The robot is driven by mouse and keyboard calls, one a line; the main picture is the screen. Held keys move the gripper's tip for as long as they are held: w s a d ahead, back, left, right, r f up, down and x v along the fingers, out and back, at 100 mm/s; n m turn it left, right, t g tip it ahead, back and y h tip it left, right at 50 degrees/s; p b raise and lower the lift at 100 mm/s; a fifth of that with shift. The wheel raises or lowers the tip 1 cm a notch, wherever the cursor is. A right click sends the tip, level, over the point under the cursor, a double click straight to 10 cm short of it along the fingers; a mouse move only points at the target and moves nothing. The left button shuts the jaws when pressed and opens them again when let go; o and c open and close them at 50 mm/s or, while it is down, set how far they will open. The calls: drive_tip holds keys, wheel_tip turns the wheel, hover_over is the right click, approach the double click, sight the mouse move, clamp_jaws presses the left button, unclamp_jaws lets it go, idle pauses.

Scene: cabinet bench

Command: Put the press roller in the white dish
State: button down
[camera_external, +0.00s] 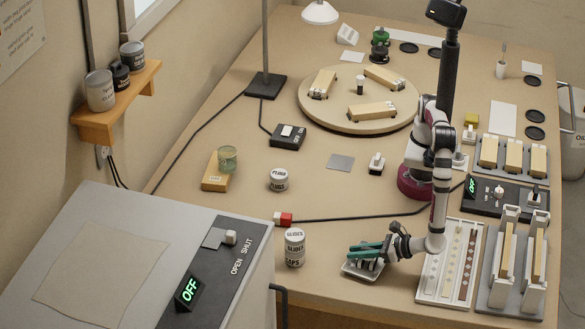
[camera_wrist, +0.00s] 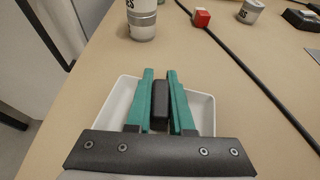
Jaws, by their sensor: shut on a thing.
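The white dish (camera_external: 351,270) is at the front edge of the bench, left of the long white tray. In the wrist view, the dish (camera_wrist: 203,105) lies beneath my teal fingers, with its walls showing on both sides. My gripper (camera_external: 366,249) is over the dish with its fingers pointing left. In the wrist view, my gripper (camera_wrist: 160,73) is shut on a dark block-shaped part, which I take to be the press roller (camera_wrist: 159,103). Its lower end is hidden, so I cannot tell whether it touches the dish floor.
A glides can (camera_external: 295,247) stands left of the dish, with a red block (camera_external: 284,218) behind it. A black cable (camera_external: 360,217) crosses the bench behind. The long white tray (camera_external: 434,275) is close on the right. The bench's front edge is near.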

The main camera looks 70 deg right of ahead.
drive_tip(key=c, duration=0.8)
unclamp_jaws()
drive_tip(key=shift+d+f, duration=0.15)
drive_tip(key=shift+f, duration=0.35)
drive_tip(key=v, duration=0.4)
drive_tip(key=r+v, duration=0.1)
drive_tip(key=v, duration=0.7)
drive_tip(key=shift+r, duration=0.3)
drive_tip(key=w+d+r+m+g+h, duration=0.3)
drive_tip(key=w+d+r+m, duration=0.15)
drive_tip(key=w, duration=0.25)
drive_tip(key=w+d+r+m+g+h, duration=0.25)
drive_tip(key=w+d+m, duration=0.2)
drive_tip(key=w, duration=0.25)
drive_tip(key=w+d+r+m+g+h, duration=0.1)
drive_tip(key=w+d+r+m+g, duration=0.2)
drive_tip(key=d+m, duration=0.35)
drive_tip(key=w+d+r+m+g, duration=0.25)
drive_tip(key=d+m, duration=0.25)
drive_tip(key=d, duration=0.3)
drive_tip(key=s+d+r+m+g+y, duration=0.1)
drive_tip(key=s+d+m+y, duration=0.3)
drive_tip(key=m, duration=0.6)
drive_tip(key=s+d+r+m+g+y, duration=0.1)
drive_tip(key=s+d+m+y, duration=0.3)
drive_tip(key=d+m, duration=0.4)
drive_tip(key=m, duration=0.3)
drive_tip(key=shift+d+r+g, duration=0.3)
drive_tip(key=shift+d+g, duration=0.05)
drive_tip(key=shift+g, duration=0.05)
